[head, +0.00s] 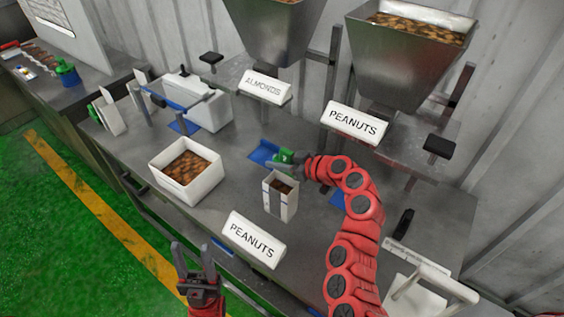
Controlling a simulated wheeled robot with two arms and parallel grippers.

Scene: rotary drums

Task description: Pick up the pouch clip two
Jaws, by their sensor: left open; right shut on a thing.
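My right gripper (284,164) is at the middle of the metal table, shut on a small green object (285,155); its fingers are small and partly hidden. Just below it stands a small white, open-topped container (279,200) with a grey band and brown nuts inside. I cannot tell whether the gripper touches this container. I cannot surely tell which thing is pouch clip two. My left gripper (193,258) is open and empty, low in the view, in front of the table's near edge.
A white bin of nuts (188,200) stands left of the small container. A PEANUTS sign (253,240) is at the front edge. A blue pad (263,152) lies behind. Metal hoppers (402,68) stand at the back. A white box (203,112) is at the left.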

